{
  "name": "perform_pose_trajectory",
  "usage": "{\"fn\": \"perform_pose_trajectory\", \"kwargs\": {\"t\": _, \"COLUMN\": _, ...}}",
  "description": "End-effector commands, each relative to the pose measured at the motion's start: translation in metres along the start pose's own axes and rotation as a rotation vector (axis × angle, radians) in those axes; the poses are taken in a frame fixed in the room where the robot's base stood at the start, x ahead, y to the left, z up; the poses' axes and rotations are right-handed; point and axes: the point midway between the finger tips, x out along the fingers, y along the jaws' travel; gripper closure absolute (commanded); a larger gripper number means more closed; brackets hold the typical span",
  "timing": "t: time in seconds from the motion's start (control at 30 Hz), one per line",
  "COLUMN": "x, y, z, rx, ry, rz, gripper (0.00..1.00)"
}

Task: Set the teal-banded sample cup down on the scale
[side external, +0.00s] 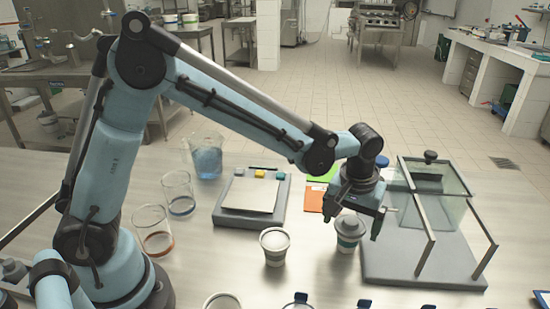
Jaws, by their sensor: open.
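A lidded white cup with a teal band (348,240) stands upright on the table, right of centre. My gripper (353,216) is open and points down over this cup, with a finger to each side of its top. I cannot tell whether the fingers touch it. The scale (226,216), a grey block with a pale square plate and coloured buttons at its back, lies to the left. Its plate is empty.
A glass-walled box on a grey base (385,270) stands close on the right. Glass beakers (178,195) and a jug of blue liquid (208,163) stand left of the scale. Orange and green cards (313,198) lie behind. Blue-tabbed items (301,299) line the front edge.

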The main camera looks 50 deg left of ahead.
Motion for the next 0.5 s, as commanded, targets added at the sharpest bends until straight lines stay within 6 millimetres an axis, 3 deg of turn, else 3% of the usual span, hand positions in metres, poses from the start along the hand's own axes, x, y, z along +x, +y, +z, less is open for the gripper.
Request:
{"fn": "perform_pose_trajectory", "kwargs": {"t": 0.2, "x": 0.024, "y": 0.0, "z": 0.001, "rx": 0.0, "ry": 0.0, "rz": 0.001, "gripper": 0.04}}
{"fn": "perform_pose_trajectory", "kwargs": {"t": 0.5, "x": 0.027, "y": -0.001, "z": 0.001, "rx": 0.0, "ry": 0.0, "rz": 0.002, "gripper": 0.07}}
